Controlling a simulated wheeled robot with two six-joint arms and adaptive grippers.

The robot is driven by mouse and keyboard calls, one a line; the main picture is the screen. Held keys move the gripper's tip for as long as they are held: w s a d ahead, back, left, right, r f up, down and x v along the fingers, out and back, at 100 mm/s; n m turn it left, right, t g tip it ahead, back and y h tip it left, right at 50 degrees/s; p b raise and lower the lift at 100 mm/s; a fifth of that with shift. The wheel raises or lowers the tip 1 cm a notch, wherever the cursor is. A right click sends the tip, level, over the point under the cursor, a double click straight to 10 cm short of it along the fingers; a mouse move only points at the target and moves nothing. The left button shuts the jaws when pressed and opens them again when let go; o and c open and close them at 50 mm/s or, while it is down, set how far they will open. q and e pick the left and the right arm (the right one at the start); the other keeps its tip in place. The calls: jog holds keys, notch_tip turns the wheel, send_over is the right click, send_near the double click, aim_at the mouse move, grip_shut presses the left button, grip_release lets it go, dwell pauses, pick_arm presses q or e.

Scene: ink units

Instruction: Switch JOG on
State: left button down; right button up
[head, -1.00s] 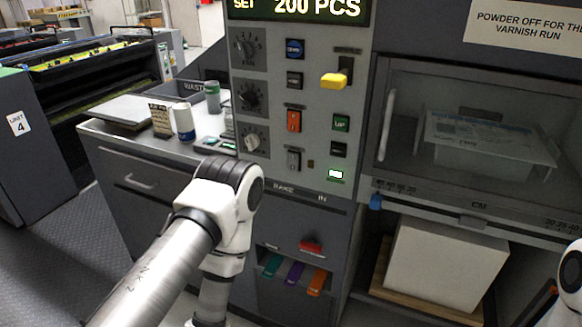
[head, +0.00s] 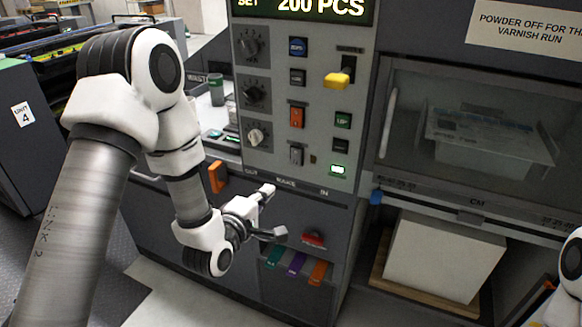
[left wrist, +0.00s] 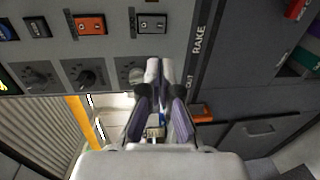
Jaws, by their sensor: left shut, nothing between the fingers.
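The control panel (head: 265,140) stands in the middle of the head view. It carries an orange rocker switch (head: 296,117), a grey rocker switch (head: 296,155) below it, and dark and green buttons. My left gripper (head: 268,190) is shut and empty, in front of the panel's lower edge. In the left wrist view its fingertips (left wrist: 159,62) appear close together, just below the grey switch (left wrist: 152,23); the orange switch (left wrist: 90,24) is beside it. I cannot tell whether they touch anything. My right gripper is out of view.
A yellow lever (head: 336,80) juts from the panel's upper right. Rotary knobs (head: 255,135) line its left side. A red handle (head: 313,238) and coloured tabs (head: 296,262) sit below. A glazed hood (head: 470,130) stands at the right, above a white block (head: 443,255).

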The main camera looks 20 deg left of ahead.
aim_at(295, 163)
pick_arm(q)
jog(key=shift+w+f, duration=0.1)
jog(key=w+p, duration=0.1)
jog(key=w, duration=0.3)
jog(key=w+f+p, duration=0.1)
jog(key=w, duration=0.4)
jog(key=w+p, duration=0.1)
jog(key=w, duration=0.3)
jog(key=shift+w+d+f+p, duration=0.25)
jog(key=shift+f+p, duration=0.05)
jog(key=shift+p, duration=0.05)
jog(key=shift+w+f, duration=0.1)
jog(key=shift+w, duration=0.05)
